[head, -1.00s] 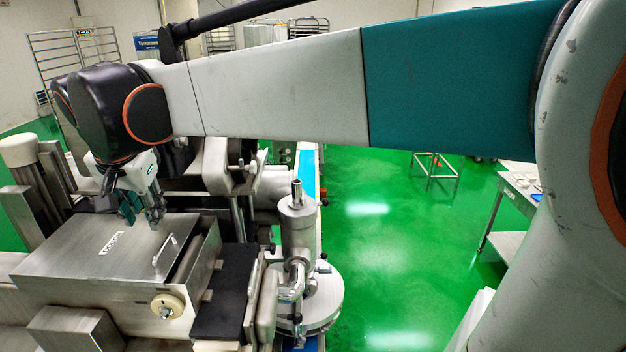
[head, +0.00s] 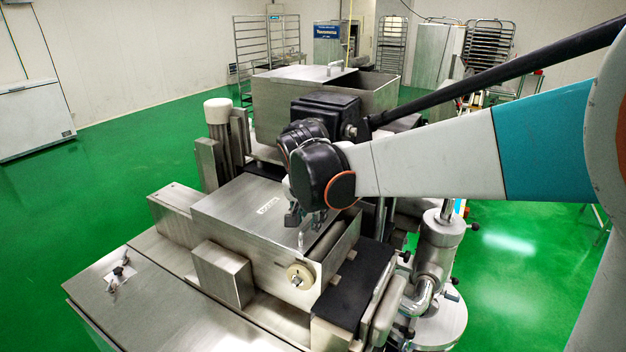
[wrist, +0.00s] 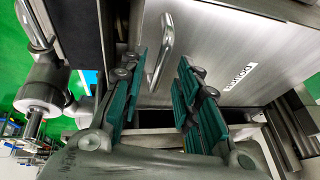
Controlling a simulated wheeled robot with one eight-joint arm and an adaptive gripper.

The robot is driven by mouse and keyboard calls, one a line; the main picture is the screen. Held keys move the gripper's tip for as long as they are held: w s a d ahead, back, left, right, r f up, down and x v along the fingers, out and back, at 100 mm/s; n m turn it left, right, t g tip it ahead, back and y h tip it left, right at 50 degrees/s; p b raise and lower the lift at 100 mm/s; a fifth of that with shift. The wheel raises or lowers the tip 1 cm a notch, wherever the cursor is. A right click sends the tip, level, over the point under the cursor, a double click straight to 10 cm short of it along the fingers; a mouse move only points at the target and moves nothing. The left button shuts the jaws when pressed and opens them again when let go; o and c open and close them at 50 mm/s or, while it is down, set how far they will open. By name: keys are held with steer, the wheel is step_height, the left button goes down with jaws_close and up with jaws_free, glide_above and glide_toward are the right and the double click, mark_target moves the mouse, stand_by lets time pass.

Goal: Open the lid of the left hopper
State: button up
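The near hopper (head: 255,252) is a steel box with a flat lid (head: 235,212) that lies shut across most of its top. The lid bears a small white label and a bar handle (head: 301,240) near its right edge. The handle shows clearly in the wrist view (wrist: 166,42). My gripper (head: 306,215) is over the lid's right part at the handle. In the wrist view my gripper (wrist: 162,62) is open, its teal fingers apart with the handle between them in the picture. I cannot tell whether a finger touches it.
A second hopper (head: 272,105) with its own handled lid stands behind. A steel block (head: 222,272) stands in front. A vertical steel cylinder (head: 434,245) is at right. Green floor (head: 130,165) lies open at left.

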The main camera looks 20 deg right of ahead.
steer(key=shift+f, duration=0.3)
jaws_close()
steer(key=shift+w, duration=0.1)
steer(key=b, duration=0.2)
glide_above(278, 226)
steer(key=shift+w, duration=0.15)
jaws_free()
